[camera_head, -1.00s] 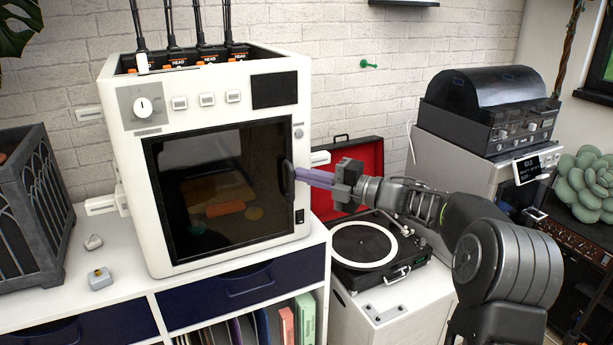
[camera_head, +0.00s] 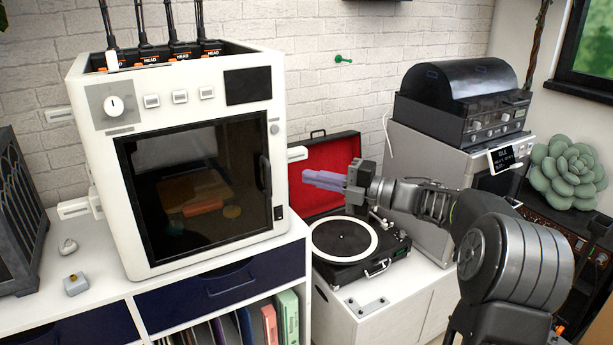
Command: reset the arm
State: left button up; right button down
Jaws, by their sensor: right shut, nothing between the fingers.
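My right gripper (camera_head: 326,181) has pale purple fingers that are closed together and empty. It hangs in the air above the turntable (camera_head: 340,238) and in front of the open red lid. Its fingers point left toward the white 3D printer (camera_head: 106,160), apart from the door handle (camera_head: 265,174). The right arm comes in from the lower right. The printer's dark glass door (camera_head: 195,185) looks shut. My left gripper is not in view.
The turntable's red-lined lid (camera_head: 315,178) stands open behind the gripper. A machine with a dark domed cover (camera_head: 460,90) stands at right, beside a green succulent (camera_head: 568,172). Small grey objects (camera_head: 75,284) lie on the cabinet top at left. A dark planter (camera_head: 18,225) stands at far left.

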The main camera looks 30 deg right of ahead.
jog(key=w+d+f+m+t+h+p, duration=0.1)
jog(key=w+f+m+h, duration=0.3)
jog(key=f+m, duration=0.45)
jog(key=w+d+f+m+h+p, duration=0.1)
jog(key=f+m+h, duration=0.4)
jog(key=f+m, duration=0.4)
jog(key=s+a+f+m+g+p, duration=0.1)
jog(key=s+a+f+m+g, duration=0.2)
jog(key=a+f, duration=0.35)
jog(key=s+a+f+m+g+p, duration=0.15)
jog(key=s+a+f+m, duration=0.25)
jog(key=f, duration=0.5)
jog(key=s+a+f+g+y+p, duration=0.1)
jog(key=s+a+f+g, duration=0.2)
jog(key=s+a, duration=0.5)
jog(key=s+a+f+m+g+y+p, duration=0.1)
jog(key=s+a+f+g+p, duration=0.1)
jog(key=s+a+f+g, duration=0.2)
jog(key=s+a+f+m+g+p, duration=0.1)
jog(key=s+a+f+g+p, duration=0.1)
jog(key=s+a, duration=0.9)
jog(key=s+f+g, duration=0.1)
jog(key=s, duration=0.6)
jog(key=shift+a+f+g+y, duration=0.3)
jog(key=shift+g+y, duration=0.05)
jog(key=shift+y, duration=0.05)
